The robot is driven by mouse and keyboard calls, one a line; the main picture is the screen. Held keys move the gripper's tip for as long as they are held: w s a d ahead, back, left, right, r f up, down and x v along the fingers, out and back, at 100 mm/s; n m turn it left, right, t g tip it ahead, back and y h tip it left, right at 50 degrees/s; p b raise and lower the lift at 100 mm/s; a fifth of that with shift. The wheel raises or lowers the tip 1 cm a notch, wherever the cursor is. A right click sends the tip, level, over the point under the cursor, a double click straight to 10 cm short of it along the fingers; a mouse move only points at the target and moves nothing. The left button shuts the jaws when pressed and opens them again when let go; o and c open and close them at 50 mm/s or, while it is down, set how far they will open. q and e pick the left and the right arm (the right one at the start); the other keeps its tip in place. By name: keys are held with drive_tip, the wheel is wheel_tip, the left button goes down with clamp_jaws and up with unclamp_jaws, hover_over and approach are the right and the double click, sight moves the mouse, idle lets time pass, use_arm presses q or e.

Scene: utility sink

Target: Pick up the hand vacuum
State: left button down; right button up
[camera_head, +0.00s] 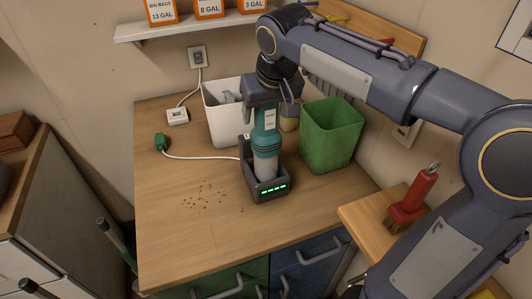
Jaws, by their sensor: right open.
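The hand vacuum (265,145), teal with a pale grey lower part, stands upright in a dark charging dock (270,192) with green lights on the wooden counter. My right gripper (267,108) is open at the vacuum's top end, with the arm reaching in from the upper right. The gripper hides part of the vacuum's top, and I cannot tell whether the fingers touch it. My left gripper is not in view.
A white bin (222,125) stands behind the dock and a green bin (332,135) to its right. A white cable runs from the dock to a green plug (161,142). Dark crumbs (202,197) lie on the counter's front left. A red-handled brush (413,195) rests on a side shelf.

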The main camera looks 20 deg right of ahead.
drive_tip(key=c, duration=1)
drive_tip(key=shift+r, duration=0.1)
drive_tip(key=shift+c, duration=0.3)
